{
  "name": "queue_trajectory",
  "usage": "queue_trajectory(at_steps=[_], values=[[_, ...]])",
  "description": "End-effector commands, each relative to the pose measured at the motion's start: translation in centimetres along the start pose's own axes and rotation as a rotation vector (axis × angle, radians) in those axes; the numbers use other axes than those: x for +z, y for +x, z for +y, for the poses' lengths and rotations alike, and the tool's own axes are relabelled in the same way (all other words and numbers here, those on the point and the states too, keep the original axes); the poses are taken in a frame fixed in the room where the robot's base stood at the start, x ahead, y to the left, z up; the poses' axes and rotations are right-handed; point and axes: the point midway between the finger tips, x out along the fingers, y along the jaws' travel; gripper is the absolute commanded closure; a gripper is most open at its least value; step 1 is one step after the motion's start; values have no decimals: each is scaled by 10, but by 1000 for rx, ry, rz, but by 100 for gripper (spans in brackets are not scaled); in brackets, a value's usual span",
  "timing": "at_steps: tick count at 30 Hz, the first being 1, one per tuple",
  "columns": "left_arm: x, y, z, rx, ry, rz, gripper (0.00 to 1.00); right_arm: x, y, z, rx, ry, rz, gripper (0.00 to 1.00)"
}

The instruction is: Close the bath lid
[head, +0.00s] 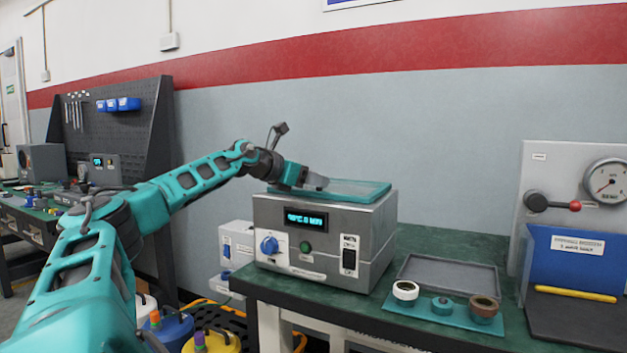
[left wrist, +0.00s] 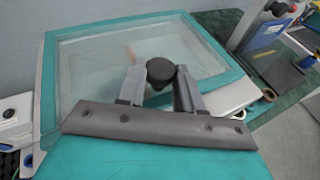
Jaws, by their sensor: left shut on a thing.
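The bath (head: 325,240) is a grey metal box with a lit display and a blue knob, standing on the green bench. Its lid (head: 362,188) is a clear panel with a teal frame, lying flat or nearly flat on top; I cannot tell if a small gap remains. In the left wrist view the lid (left wrist: 75,42) fills the middle, with a round black knob (left wrist: 160,70) on it. My left gripper (head: 322,183) is over the lid. In the left wrist view its fingers (left wrist: 160,88) are shut on the black knob. My right gripper is not in view.
Right of the bath are a grey tray (head: 447,280) and a teal mat (head: 425,318) with small rolls and parts. A gauge panel (head: 570,190) and a blue holder (head: 566,262) stand further right. Several coloured containers (head: 172,330) are on the floor below left.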

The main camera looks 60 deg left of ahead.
Motion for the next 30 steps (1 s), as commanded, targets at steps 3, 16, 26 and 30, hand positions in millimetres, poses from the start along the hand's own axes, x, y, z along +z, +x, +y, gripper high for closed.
queue_trajectory(at_steps=[3,16,26,30], values=[[-10,4,-4,-13,-3,22,100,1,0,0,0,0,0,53],[-7,3,-3,-10,-1,15,39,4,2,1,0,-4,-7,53],[-4,2,-2,-7,-1,10,39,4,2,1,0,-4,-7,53],[-2,-1,-2,-7,2,7,39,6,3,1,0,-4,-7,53]])
